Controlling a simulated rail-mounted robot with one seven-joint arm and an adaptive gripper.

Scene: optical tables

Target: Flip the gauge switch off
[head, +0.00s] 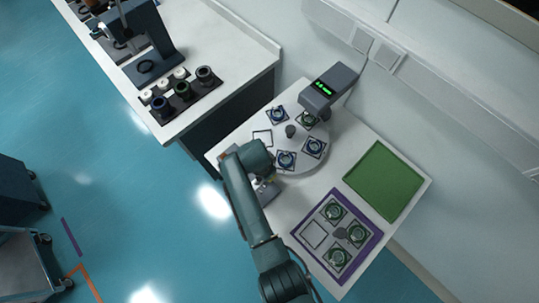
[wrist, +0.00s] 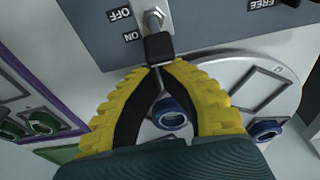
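The gauge switch (wrist: 153,17) is a small metal toggle on a grey panel (wrist: 205,22) in the wrist view, beside upside-down OFF and ON labels. In the head view my arm mostly hides the grey control box (head: 268,192) and the switch. The gauge (head: 330,88) stands at the back with a lit green display.
A round white turntable (head: 272,150) with several small blue and green parts is beside the control box. A purple-edged tray (head: 299,233) and a green tray (head: 383,180) lie to the right. Another table (head: 235,50) with caps and instruments stands at the upper left.

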